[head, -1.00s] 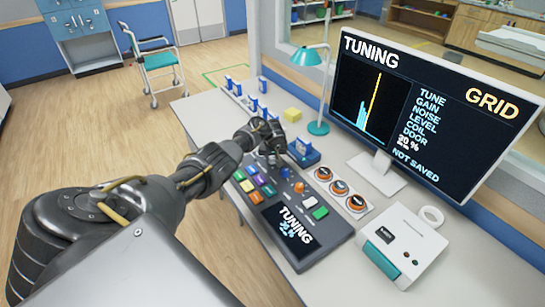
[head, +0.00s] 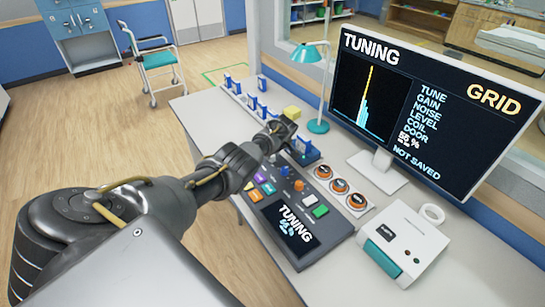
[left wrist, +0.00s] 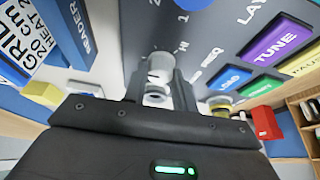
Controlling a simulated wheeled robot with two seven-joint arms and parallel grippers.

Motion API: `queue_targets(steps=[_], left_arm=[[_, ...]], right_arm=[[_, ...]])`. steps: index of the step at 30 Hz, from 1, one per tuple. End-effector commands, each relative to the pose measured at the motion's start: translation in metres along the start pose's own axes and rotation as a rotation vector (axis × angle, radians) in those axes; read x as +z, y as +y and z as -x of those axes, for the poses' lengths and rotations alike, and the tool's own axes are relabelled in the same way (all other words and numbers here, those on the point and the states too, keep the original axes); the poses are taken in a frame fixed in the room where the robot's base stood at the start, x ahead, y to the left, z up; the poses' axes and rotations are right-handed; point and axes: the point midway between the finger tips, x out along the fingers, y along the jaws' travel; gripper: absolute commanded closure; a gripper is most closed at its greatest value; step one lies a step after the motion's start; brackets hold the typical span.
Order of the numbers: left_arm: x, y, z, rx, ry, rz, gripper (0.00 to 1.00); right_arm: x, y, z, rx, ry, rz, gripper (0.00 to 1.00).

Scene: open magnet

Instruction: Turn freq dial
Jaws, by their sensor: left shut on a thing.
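My left gripper (head: 280,132) reaches over the far end of the dark control console (head: 325,245). In the left wrist view its two fingers (left wrist: 160,88) are shut around a silver round dial (left wrist: 160,64), beside a partly visible label reading "REQ". The arm and gripper hide this dial in the head view. The monitor (head: 430,110) shows "TUNING", a yellow line at the blue peak, a percentage that looks like 55, and "NOT SAVED". The console's small screen (head: 291,224) also shows "TUNING". My right gripper is out of view.
Coloured buttons, an orange knob (head: 299,185) and a blue knob (head: 284,171) are on the console. Three orange dials (head: 340,186) sit beside it. A teal lamp (head: 318,127), a yellow block (head: 291,112) and a white device (head: 405,240) stand on the desk.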

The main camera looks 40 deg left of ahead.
Motion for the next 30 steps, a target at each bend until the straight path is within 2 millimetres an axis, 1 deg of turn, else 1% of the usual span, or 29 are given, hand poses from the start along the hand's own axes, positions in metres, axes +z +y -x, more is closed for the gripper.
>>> queue_targets(steps=[1,9,15,21,30], left_arm=[[0.003,0.001,-0.005,-0.017,-0.001,0.041,0.96],[0.003,0.003,-0.007,-0.103,-0.001,0.253,0.96],[0.002,0.003,-0.007,-0.153,0.001,0.369,0.96],[0.001,0.003,-0.004,-0.183,0.000,0.443,0.96],[0.000,0.003,-0.001,-0.199,0.001,0.479,0.96]], right_arm=[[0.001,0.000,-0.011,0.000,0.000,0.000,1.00],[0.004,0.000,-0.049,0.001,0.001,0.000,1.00],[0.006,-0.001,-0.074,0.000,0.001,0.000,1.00],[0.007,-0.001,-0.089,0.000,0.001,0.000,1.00],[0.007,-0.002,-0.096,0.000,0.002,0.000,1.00]])
